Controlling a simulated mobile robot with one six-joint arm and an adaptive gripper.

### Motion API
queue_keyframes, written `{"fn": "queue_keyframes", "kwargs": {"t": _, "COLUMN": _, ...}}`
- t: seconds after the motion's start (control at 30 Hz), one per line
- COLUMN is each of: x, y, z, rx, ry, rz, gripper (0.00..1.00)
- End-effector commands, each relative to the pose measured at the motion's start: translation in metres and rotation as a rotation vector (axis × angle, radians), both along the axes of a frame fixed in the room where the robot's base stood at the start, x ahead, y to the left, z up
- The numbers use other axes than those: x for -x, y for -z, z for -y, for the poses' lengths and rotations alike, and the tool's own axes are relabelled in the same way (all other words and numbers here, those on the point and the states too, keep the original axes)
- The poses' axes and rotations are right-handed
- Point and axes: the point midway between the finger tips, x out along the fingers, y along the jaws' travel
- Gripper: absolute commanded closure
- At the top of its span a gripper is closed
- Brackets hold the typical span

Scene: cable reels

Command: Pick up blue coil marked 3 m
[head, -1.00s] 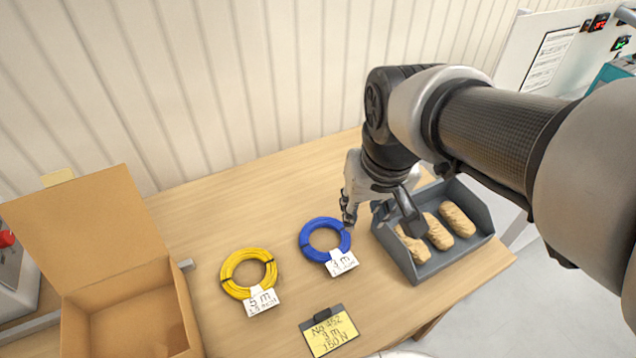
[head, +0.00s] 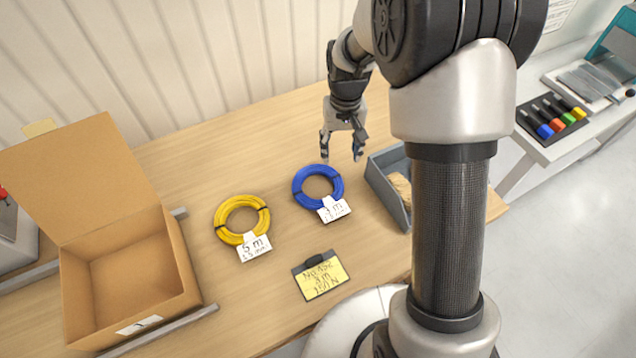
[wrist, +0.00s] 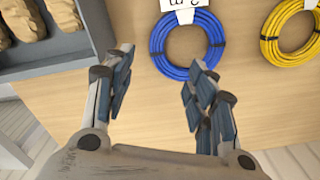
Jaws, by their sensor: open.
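The blue coil (head: 297,187) lies flat on the wooden table, with a white tag (head: 334,209) at its lower right. The tag's figure is hard to read in the head view; it appears upside down and cut off in the wrist view. My gripper (head: 341,158) is open and empty, above the table just behind and to the right of the blue coil. In the wrist view the blue coil (wrist: 157,45) lies beyond the open fingertips (wrist: 158,72), slightly right of centre. The fingers do not enclose it.
A yellow coil (head: 222,213) tagged 5 m lies left of the blue one. A yellow card (head: 322,278) on a clipboard lies in front. An open cardboard box (head: 190,270) stands at left. A grey tray (head: 385,190) with tan wrapped rolls stands close at right.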

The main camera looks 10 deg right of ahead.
Motion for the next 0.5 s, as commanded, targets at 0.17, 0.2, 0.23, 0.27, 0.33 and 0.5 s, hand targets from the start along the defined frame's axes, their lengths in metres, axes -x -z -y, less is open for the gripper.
{"fn": "queue_keyframes", "kwargs": {"t": 0.17, "x": 0.001, "y": 0.046, "z": 0.0, "rx": 0.0, "ry": 0.0, "rz": -0.005, "gripper": 0.49}}
{"fn": "queue_keyframes", "kwargs": {"t": 0.2, "x": 0.001, "y": 0.054, "z": 0.0, "rx": 0.0, "ry": 0.0, "rz": -0.004, "gripper": 0.49}}
{"fn": "queue_keyframes", "kwargs": {"t": 0.23, "x": 0.001, "y": 0.061, "z": 0.0, "rx": 0.0, "ry": 0.0, "rz": -0.005, "gripper": 0.49}}
{"fn": "queue_keyframes", "kwargs": {"t": 0.27, "x": 0.001, "y": 0.066, "z": 0.0, "rx": 0.0, "ry": 0.0, "rz": -0.005, "gripper": 0.49}}
{"fn": "queue_keyframes", "kwargs": {"t": 0.33, "x": 0.001, "y": 0.078, "z": 0.0, "rx": 0.0, "ry": 0.0, "rz": -0.004, "gripper": 0.49}}
{"fn": "queue_keyframes", "kwargs": {"t": 0.5, "x": 0.0, "y": 0.093, "z": 0.0, "rx": 0.0, "ry": 0.0, "rz": -0.001, "gripper": 0.49}}
